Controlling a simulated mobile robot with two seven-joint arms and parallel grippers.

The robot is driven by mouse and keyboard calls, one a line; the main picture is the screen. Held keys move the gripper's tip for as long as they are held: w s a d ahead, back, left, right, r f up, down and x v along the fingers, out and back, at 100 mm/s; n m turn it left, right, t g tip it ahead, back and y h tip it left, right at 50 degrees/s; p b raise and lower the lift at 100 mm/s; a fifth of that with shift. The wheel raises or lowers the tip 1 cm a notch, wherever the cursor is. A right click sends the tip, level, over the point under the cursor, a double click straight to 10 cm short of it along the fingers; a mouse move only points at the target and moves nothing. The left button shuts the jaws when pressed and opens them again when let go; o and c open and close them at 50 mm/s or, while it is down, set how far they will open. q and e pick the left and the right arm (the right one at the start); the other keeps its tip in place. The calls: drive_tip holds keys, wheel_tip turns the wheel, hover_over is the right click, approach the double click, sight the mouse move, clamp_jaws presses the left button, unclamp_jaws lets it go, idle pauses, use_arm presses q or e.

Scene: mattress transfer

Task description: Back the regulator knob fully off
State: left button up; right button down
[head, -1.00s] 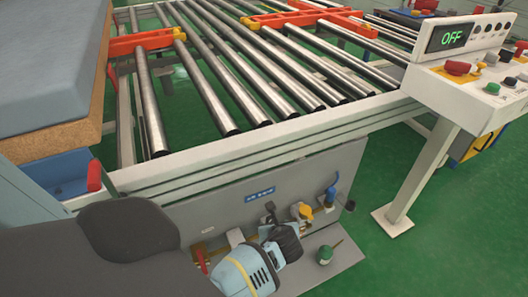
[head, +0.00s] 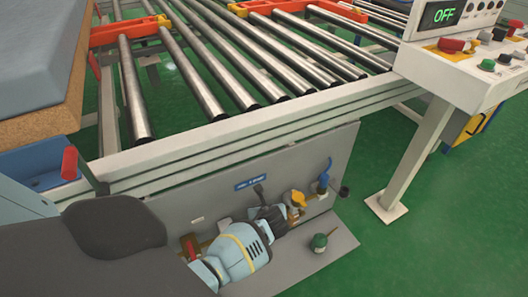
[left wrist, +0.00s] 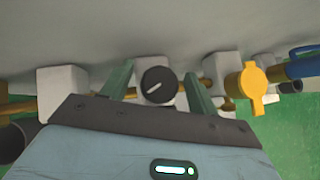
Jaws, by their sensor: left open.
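The black regulator knob (left wrist: 158,86) shows in the left wrist view, round with a pale slanted pointer mark, in front of a light grey block on the brass pipe. My left gripper (left wrist: 157,88) is open, with one green finger on each side of the knob and a visible gap to it on both sides. I cannot tell how deep the fingertips reach. In the head view my left gripper (head: 268,217) is at the grey panel, and it hides the knob there. My right gripper is not in view.
The roller frame's rail (head: 230,133) runs above.

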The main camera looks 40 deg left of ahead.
use_arm(q)
drive_tip(key=shift+c, duration=0.2)
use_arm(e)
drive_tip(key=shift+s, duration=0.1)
use_arm(q)
drive_tip(key=c, duration=0.9)
drive_tip(key=shift+c, duration=0.2)
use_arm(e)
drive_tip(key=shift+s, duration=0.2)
